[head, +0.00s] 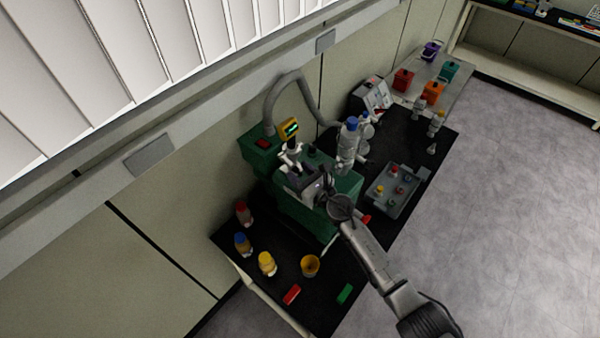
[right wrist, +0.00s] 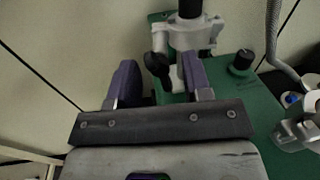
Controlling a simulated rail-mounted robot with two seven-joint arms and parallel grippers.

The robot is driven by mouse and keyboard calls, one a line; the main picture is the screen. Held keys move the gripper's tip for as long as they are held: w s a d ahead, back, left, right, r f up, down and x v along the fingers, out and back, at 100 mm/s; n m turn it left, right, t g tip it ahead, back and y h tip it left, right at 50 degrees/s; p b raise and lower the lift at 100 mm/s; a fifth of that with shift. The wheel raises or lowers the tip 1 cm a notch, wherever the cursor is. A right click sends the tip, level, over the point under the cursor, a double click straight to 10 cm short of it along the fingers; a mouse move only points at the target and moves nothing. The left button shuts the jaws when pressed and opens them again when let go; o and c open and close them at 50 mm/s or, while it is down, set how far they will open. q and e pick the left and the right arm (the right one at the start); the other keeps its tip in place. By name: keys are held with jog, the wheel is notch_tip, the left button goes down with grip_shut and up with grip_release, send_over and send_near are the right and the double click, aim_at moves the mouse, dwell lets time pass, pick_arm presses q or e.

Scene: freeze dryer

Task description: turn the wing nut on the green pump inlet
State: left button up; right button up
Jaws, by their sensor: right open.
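The green pump (head: 318,208) stands on the black bench top in the head view, with a gauge of yellow rim on its inlet column. In the right wrist view the pump's green top (right wrist: 236,88) shows, with a pale metal inlet fitting (right wrist: 192,36) on it. A dark part that looks like the wing nut (right wrist: 157,64) sits at the left side of this fitting. My right gripper (right wrist: 158,78) is open, its two purple fingers apart, with the dark part appearing between and beyond them. I cannot tell whether they touch. In the head view my right gripper (head: 318,190) hides the nut.
A grey hose (head: 284,88) arches behind the pump. A glass vessel with a blue cap (head: 348,140) stands right of it, and a grey tray (head: 392,188) further right.

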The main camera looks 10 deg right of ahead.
grip_shut()
jog(key=shift+r+m+p, duration=0.1)
jog(key=shift+m+p, duration=0.2)
jog(key=shift+m, duration=0.6)
jog(key=m, duration=0.3)
jog(key=shift+m, duration=0.4)
grip_release()
